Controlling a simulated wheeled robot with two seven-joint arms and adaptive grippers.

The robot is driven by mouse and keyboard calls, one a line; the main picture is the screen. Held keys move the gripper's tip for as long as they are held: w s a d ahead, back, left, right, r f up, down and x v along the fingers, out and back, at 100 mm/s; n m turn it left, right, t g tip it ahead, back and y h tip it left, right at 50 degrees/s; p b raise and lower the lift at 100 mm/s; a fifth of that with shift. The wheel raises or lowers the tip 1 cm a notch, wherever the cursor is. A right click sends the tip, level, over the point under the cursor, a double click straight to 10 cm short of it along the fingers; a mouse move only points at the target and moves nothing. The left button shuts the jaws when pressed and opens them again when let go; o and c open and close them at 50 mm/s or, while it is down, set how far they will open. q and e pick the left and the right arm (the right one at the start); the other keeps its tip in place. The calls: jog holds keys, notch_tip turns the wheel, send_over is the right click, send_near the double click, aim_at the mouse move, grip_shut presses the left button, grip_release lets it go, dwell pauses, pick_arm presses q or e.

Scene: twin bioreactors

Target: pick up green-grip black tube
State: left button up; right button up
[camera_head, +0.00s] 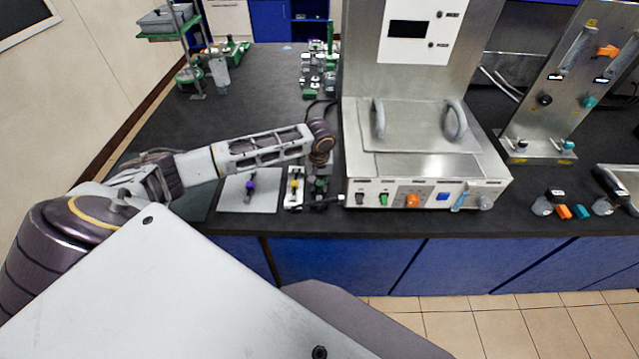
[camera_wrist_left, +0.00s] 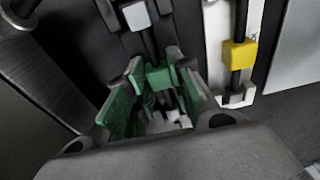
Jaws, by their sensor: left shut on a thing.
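The green-grip black tube is a thin black tube with a green grip block (camera_wrist_left: 158,78), seen in the left wrist view. My left gripper (camera_wrist_left: 155,92) has its green-padded fingers on either side of this grip and is shut on it. In the head view my left gripper (camera_head: 320,168) points down beside the left side of the steel device, and it mostly hides the tube there. I cannot tell whether the tube is lifted from its rack. My right gripper is not in view.
A yellow-grip tube (camera_wrist_left: 238,54) on a white holder (camera_head: 294,202) stands close beside the gripper. A grey plate (camera_head: 236,200) with a purple-grip piece (camera_head: 250,187) lies to the left. The steel device (camera_head: 425,170) is close on the right. The dark bench behind is partly clear.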

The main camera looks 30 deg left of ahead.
aim_at(319, 183)
pick_arm(q)
notch_tip(319, 183, up, 10)
jog(key=shift+b, duration=0.3)
dwell(0.3)
jog(key=shift+a, duration=0.1)
dwell(0.6)
